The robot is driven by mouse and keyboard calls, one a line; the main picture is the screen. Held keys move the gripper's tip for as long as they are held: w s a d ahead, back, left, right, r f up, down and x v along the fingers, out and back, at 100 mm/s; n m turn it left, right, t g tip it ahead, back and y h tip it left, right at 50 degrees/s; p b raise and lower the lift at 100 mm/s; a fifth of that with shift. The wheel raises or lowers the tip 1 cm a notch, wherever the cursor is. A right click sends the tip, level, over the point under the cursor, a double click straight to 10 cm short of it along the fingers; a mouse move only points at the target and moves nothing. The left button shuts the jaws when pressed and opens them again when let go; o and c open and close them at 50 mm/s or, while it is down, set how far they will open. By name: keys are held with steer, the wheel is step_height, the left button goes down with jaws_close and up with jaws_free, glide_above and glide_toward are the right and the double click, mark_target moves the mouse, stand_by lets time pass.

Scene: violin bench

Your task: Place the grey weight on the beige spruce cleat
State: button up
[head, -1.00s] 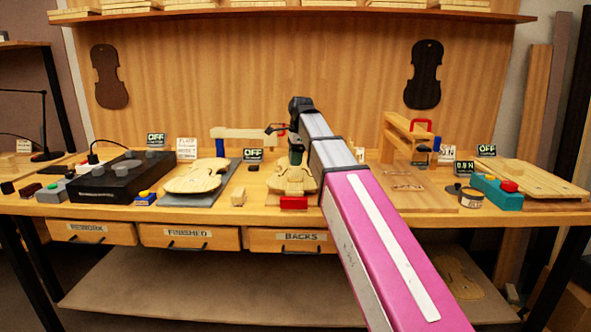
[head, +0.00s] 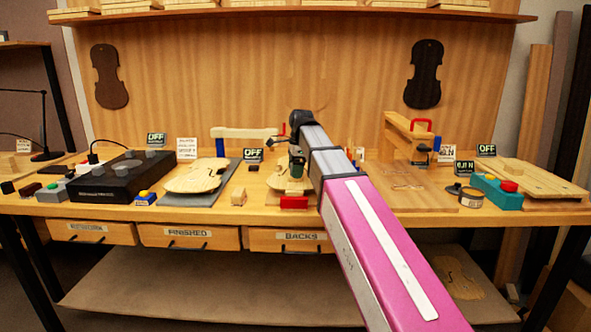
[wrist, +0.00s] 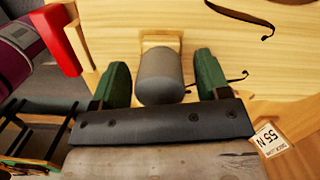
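The grey weight (wrist: 160,76) is a rounded cylinder between the two green fingers of my gripper (wrist: 163,80) in the wrist view. Narrow gaps show on both sides of it, so the fingers look open around it. The beige spruce cleat (wrist: 162,37) shows just past the weight, against the pale violin plate (wrist: 225,45). The weight seems to be on the cleat, but its underside is hidden. In the head view my gripper (head: 296,165) is low over the plate at the bench middle, and the arm hides part of that area.
A red block (head: 293,202) lies at the bench's front edge and also shows in the wrist view (wrist: 62,40). A label card (wrist: 269,139) is near the gripper. A violin plate on a grey mat (head: 190,198) lies further left.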

step_height(320, 180, up, 12)
steer(key=d, duration=0.1)
steer(key=shift+d, duration=0.25)
stand_by(0.5)
